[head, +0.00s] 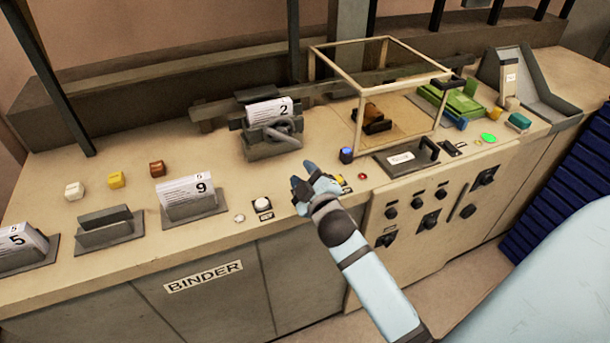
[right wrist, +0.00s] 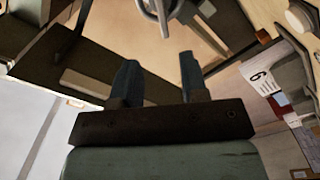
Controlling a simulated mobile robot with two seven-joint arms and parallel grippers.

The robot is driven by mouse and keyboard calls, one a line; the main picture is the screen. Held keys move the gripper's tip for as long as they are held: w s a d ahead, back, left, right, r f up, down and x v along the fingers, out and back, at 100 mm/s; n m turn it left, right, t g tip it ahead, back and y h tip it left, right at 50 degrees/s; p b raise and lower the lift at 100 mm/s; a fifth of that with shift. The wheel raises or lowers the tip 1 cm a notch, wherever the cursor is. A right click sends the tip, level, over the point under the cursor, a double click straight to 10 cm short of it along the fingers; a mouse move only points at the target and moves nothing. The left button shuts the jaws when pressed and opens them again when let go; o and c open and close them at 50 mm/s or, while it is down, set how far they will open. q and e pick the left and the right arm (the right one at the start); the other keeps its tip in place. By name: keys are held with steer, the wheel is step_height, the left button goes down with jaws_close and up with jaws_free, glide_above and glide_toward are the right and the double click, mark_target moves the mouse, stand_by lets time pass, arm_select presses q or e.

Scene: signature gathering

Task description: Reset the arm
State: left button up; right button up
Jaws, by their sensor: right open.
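My right gripper (head: 307,189) reaches in from the lower right in the head view, over the front part of the binder counter. Its fingers (right wrist: 160,80) show apart and empty in the right wrist view. The light blue right arm (head: 370,275) runs back toward the bottom of the head view. Nothing is held between the fingers. My left gripper is not in view.
A clear framed box (head: 360,80) stands behind and right of my gripper. A white button (head: 262,204) sits left of it. Dark control knobs (head: 416,202) line the front panel.

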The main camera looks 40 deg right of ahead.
stand_by(0.6)
steer(key=s+a+f+m+g+y, duration=0.1)
steer(key=s+a+f+g+y, duration=0.1)
steer(key=s+a+f, duration=0.2)
steer(key=s+a+f+m+g+y, duration=0.2)
steer(key=s+a+f, duration=0.2)
steer(key=s+f, duration=0.6)
steer(key=s+a+f+m+g+y, duration=0.1)
steer(key=s+a+f+g+y, duration=0.1)
steer(key=s+f, duration=0.5)
steer(key=shift+a+f+g+y, duration=0.3)
steer(key=shift+a+f+y, duration=0.35)
steer(key=shift+a, duration=0.6)
steer(key=shift+f+h, duration=0.1)
steer(key=shift+h, duration=0.15)
